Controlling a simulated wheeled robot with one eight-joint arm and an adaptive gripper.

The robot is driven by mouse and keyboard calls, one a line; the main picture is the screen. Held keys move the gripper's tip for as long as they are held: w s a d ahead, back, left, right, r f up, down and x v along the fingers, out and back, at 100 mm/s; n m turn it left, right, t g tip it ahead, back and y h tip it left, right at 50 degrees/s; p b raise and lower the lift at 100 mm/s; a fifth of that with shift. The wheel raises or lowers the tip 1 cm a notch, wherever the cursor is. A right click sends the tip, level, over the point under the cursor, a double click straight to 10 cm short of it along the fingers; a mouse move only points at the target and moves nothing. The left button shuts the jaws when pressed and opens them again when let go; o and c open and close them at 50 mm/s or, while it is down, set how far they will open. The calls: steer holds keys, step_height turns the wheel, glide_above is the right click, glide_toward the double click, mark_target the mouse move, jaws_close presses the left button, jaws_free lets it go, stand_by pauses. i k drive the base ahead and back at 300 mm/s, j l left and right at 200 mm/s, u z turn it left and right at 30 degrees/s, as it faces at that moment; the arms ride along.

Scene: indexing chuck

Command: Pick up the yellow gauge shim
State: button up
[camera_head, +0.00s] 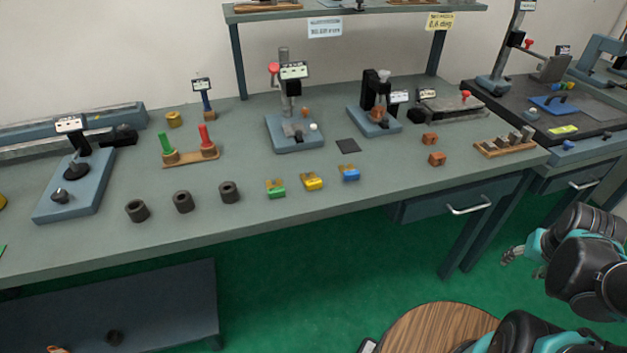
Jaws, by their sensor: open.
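A small yellow block (313,183), which looks like the yellow gauge shim, lies near the front edge of the workbench (330,207). It is between a green block (276,190) on its left and a blue block (349,174) on its right, apart from both. My gripper (509,256) is at the right, in front of the bench, partly hidden by my arm. It is open, well away from the yellow block and not touching it.
Several dark rings (184,202) stand left of the blocks. A dark square plate (347,146) lies behind them, and orange-brown blocks (437,159) sit to the right. Fixtures, including a column stand (290,130), line the back. A round wooden top (425,330) is in front.

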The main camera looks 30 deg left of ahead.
mark_target(312, 182)
steer(key=j+u, duration=0.15)
steer(key=u, duration=1.5)
steer(key=k, duration=0.35)
